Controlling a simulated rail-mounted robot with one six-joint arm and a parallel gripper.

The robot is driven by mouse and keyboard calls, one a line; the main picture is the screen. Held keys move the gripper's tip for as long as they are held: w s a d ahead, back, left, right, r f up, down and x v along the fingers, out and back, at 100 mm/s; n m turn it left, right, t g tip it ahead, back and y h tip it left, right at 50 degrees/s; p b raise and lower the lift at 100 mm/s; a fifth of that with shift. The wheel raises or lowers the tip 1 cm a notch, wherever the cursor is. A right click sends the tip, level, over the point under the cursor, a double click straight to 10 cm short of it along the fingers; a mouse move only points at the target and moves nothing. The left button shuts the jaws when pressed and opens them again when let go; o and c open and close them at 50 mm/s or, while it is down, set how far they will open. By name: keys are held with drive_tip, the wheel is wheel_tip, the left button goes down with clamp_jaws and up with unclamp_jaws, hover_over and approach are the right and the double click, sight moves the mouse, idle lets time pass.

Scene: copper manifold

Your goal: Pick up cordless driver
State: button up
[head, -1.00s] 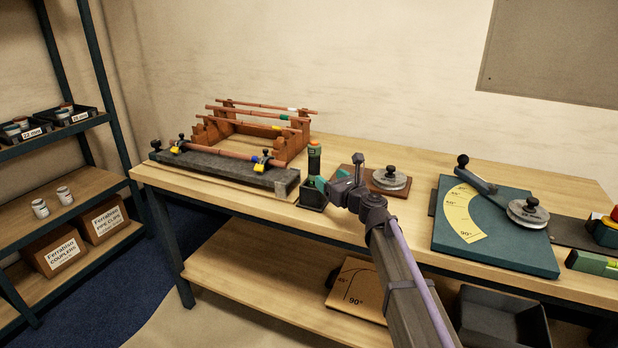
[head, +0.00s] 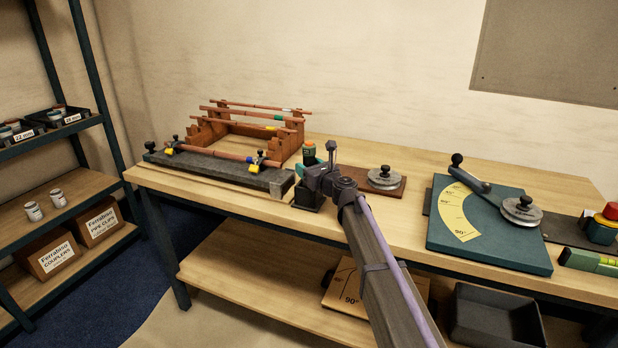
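The cordless driver (head: 309,153) stands in a black holder (head: 307,199) near the front edge of the workbench. Its dark green and black top with an orange band shows, and a teal part shows at its left. My gripper (head: 312,176) is at the driver, its wrist covering most of the driver's middle. The fingers are hidden behind the wrist, so whether they touch or grip the driver cannot be seen.
A clamp bar (head: 225,170) and a wooden rack (head: 207,132) with copper pipes are at left. A round former on a brown board (head: 393,190) is close at right. A green bending plate (head: 487,245) lies farther right. A shelf unit (head: 75,187) stands at far left.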

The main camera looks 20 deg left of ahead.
drive_tip(key=c, duration=0.8)
wheel_tip(320, 180, up, 19)
drive_tip(key=p, duration=1.9)
